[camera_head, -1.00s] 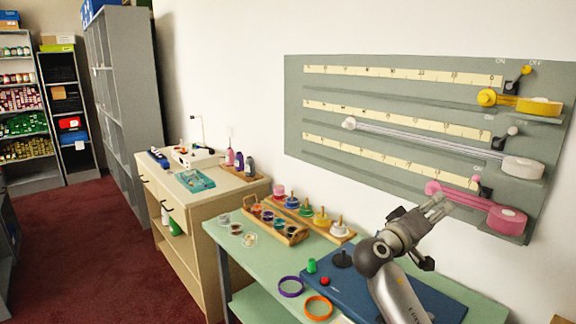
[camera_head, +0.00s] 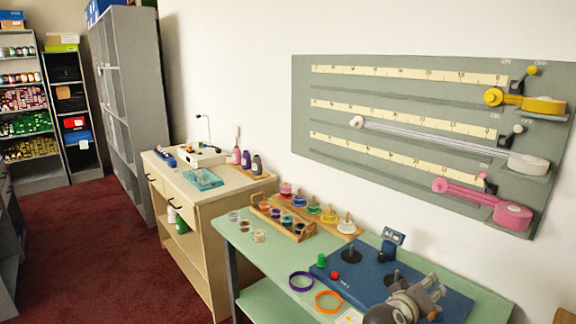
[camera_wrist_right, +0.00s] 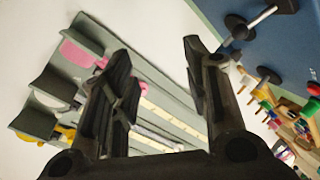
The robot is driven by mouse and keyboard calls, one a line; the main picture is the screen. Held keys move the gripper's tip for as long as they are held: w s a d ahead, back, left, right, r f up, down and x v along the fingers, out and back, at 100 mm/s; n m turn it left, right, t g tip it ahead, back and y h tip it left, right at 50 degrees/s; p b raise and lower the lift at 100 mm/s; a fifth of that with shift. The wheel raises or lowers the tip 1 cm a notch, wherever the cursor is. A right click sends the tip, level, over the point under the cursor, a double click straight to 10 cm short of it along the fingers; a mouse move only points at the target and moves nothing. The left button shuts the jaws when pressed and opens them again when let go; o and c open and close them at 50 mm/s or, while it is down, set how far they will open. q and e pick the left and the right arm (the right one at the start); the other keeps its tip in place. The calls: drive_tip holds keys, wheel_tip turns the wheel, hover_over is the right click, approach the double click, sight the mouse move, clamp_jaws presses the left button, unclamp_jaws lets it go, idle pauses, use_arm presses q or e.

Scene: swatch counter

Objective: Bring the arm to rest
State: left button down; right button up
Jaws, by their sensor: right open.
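My right gripper (camera_head: 434,291) is low at the bottom right of the head view, in front of the blue board on the green table (camera_head: 237,238). In the right wrist view its two dark fingers (camera_wrist_right: 155,75) stand apart with nothing between them. The grey wall panel (camera_head: 400,179) with its yellow, white and pink sliders is above and behind the gripper, clear of it. My left gripper is not in view.
The blue board (camera_head: 340,280) carries a black post (camera_head: 351,254) and a red button (camera_head: 334,275). Purple (camera_head: 291,284) and orange (camera_head: 317,303) rings lie beside it. A wooden tray (camera_head: 291,235) of small jars and a rack of coloured spools stand farther back.

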drive_tip(key=s+a+f+g+y, duration=0.1)
drive_tip(key=s+a+f+y, duration=0.15)
drive_tip(key=s+f, duration=0.45)
drive_tip(key=s+a+f+g+y, duration=0.1)
drive_tip(key=s+f+g+y, duration=0.15)
drive_tip(key=s+f, duration=0.5)
drive_tip(key=s+a+f+g+y, duration=0.1)
drive_tip(key=s+a+f+y, duration=0.2)
drive_tip(key=s, duration=0.8)
drive_tip(key=s+a+f+g+y, duration=0.15)
drive_tip(key=s+a, duration=0.25)
drive_tip(key=s, duration=0.6)
wheel_tip(320, 180, down, 25)
drive_tip(key=s+g, duration=0.1)
drive_tip(key=g, duration=0.1)
drive_tip(key=s+d+f, duration=0.3)
drive_tip(key=s+f, duration=1.3)
drive_tip(key=s, duration=0.1)
drive_tip(key=shift+f+n+g+y, duration=0.35)
drive_tip(key=shift+n+g, duration=0.05)
